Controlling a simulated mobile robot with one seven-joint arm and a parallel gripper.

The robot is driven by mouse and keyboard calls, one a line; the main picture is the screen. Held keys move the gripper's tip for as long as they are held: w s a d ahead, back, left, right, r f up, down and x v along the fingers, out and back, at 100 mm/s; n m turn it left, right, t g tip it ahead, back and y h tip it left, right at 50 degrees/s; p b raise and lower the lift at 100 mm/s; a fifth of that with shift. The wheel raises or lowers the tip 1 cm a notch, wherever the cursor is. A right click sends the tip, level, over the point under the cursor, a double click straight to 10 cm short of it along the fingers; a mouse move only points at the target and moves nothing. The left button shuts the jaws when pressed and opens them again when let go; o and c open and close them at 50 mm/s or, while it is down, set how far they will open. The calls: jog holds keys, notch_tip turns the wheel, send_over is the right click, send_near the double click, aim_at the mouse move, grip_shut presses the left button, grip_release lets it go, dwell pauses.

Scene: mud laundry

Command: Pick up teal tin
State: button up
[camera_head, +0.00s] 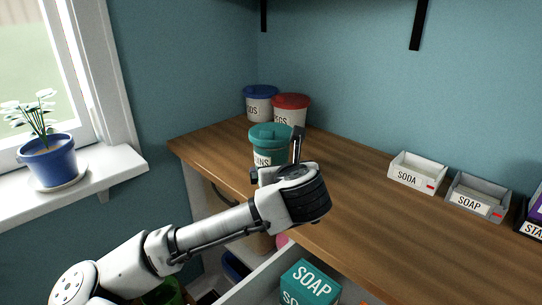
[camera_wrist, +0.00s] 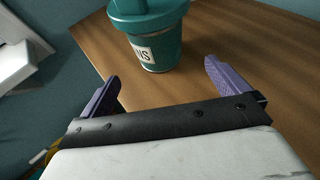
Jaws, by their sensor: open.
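The teal tin (camera_head: 270,143) with a teal lid stands upright on the wooden counter, near its left end. Its white label ends in "INS". It also shows in the wrist view (camera_wrist: 160,50) at the top middle, with its top cut off by the frame. My gripper (camera_head: 278,160) is just in front of the tin in the head view and hides its lower part. In the wrist view the two purple fingers (camera_wrist: 163,78) are apart, with bare wood between them. The tin is just beyond the fingertips, roughly centred between them.
A blue-lidded tin (camera_head: 260,104) and a red-lidded tin (camera_head: 291,110) stand close behind the teal tin. A SODA bin (camera_head: 417,173) and a SOAP bin (camera_head: 476,196) sit to the right. A teal SOAP box (camera_head: 310,284) is in an open drawer below. The counter's middle is clear.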

aim_at(275, 162)
jog(key=x, duration=0.5)
jog(key=shift+w+r, duration=0.1)
jog(key=shift+p+x, duration=0.85)
jog(key=shift+x, duration=1.85)
jog(key=shift+a+r, duration=0.1)
jog(key=shift+a, duration=0.05)
jog(key=shift+c, duration=0.4)
jog(key=c, duration=1)
